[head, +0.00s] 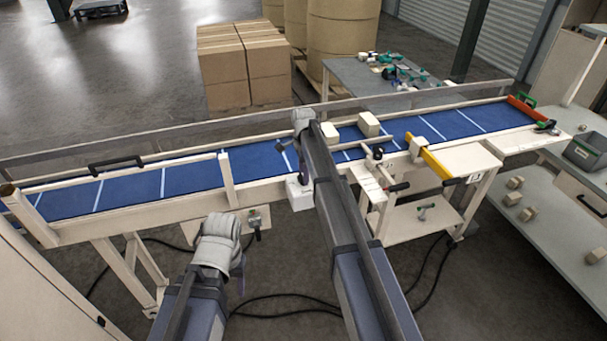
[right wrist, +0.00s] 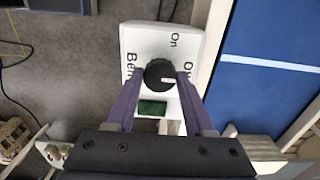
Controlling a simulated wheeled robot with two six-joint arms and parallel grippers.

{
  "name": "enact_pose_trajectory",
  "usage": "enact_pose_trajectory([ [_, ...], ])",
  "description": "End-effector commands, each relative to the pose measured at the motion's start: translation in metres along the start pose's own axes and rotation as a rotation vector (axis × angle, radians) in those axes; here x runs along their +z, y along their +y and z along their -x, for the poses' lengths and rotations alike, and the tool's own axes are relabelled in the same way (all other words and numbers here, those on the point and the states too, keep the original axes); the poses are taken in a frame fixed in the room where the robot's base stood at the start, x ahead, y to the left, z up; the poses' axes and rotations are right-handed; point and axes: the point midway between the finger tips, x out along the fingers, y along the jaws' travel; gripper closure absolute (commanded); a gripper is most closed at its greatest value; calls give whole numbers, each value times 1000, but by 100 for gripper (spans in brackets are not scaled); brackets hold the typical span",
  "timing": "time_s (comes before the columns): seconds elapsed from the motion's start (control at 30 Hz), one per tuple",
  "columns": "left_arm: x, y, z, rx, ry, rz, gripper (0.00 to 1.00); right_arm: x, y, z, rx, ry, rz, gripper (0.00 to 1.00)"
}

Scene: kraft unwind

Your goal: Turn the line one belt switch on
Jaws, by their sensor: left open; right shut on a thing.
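The belt switch is a white box (head: 299,193) on the near side of the blue conveyor in the head view. In the right wrist view its white face (right wrist: 146,38) carries a round black knob (right wrist: 157,73), a dark green rectangle (right wrist: 152,107) and the words "On" and "Belt". Another label beginning with "O" is partly hidden by a finger. My right gripper (right wrist: 160,85) is shut on the knob, one finger on each side. My left gripper (head: 240,278) is open and empty, below the conveyor's near side.
The blue conveyor belt (head: 190,180) runs across the view with pale boxes (head: 368,124) on it. A small panel with a lever (head: 256,222) sits left of the switch. Black cables (head: 285,312) lie on the floor.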

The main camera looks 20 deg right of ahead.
Motion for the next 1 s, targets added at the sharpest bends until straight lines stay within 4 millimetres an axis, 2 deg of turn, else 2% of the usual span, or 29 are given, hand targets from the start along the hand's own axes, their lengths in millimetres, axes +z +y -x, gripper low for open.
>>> enact_pose_trajectory([
  [0.03,0,0,0,0,0,0,45,0,0,0,0,0,0,90],
  [0.13,0,0,0,0,0,0,45,0,0,0,0,0,0,100],
  [0.47,0,0,0,0,0,0,45,0,0,0,0,0,53,100],
  [0.67,0,0,0,0,0,0,45,0,0,0,0,0,185,100],
  [1.0,0,0,0,0,0,0,45,0,0,0,0,0,505,100],
])
